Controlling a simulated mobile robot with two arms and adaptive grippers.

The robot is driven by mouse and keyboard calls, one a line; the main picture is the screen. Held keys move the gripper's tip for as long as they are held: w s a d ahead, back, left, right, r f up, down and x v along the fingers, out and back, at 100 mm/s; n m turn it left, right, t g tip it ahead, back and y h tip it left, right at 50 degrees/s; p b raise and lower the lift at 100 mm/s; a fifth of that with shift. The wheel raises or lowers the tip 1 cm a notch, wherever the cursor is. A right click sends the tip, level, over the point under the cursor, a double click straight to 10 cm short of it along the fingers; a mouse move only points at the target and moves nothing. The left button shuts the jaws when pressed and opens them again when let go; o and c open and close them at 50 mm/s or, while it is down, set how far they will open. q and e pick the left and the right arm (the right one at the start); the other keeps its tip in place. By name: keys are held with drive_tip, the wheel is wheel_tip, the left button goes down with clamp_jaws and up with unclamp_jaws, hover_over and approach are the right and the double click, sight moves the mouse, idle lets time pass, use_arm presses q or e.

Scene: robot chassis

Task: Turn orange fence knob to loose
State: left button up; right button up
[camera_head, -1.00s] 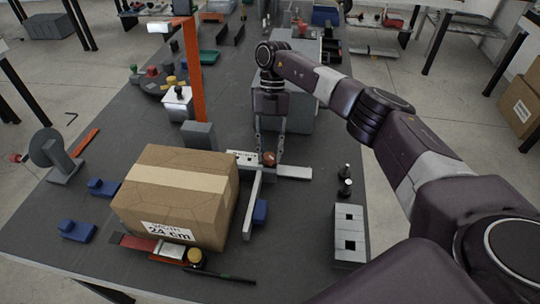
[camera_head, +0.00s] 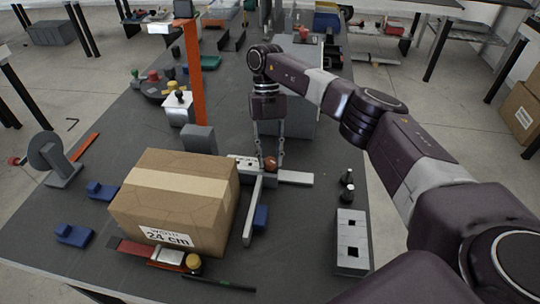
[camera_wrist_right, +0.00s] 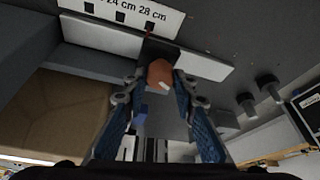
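The orange fence knob (camera_head: 270,162) sits on the light grey fence (camera_head: 294,177) beside the cardboard box. In the right wrist view the orange knob (camera_wrist_right: 160,74) shows a small pale mark on its face and lies between the fingertips. My right gripper (camera_head: 270,158) points down over the knob, one finger on each side. In the right wrist view the right gripper's blue-padded fingers (camera_wrist_right: 156,88) are spread around the knob; small gaps or light contact at the tips cannot be told apart. My left gripper is not in view.
The cardboard box (camera_head: 165,215) labelled 24 cm stands left of the fence. A white scale strip (camera_wrist_right: 130,12) with printed sizes lies near the fence. A grey block with square holes (camera_head: 352,228) and two black knobs (camera_head: 347,186) stand to the right. An orange post (camera_head: 194,75) rises behind.

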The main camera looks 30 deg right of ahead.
drive_tip(key=o, duration=0.4)
drive_tip(key=shift+o, duration=0.2)
drive_tip(key=v, duration=0.7)
drive_tip(key=shift+r, duration=0.3)
drive_tip(key=shift+w, duration=0.1)
drive_tip(key=shift+c, duration=0.2)
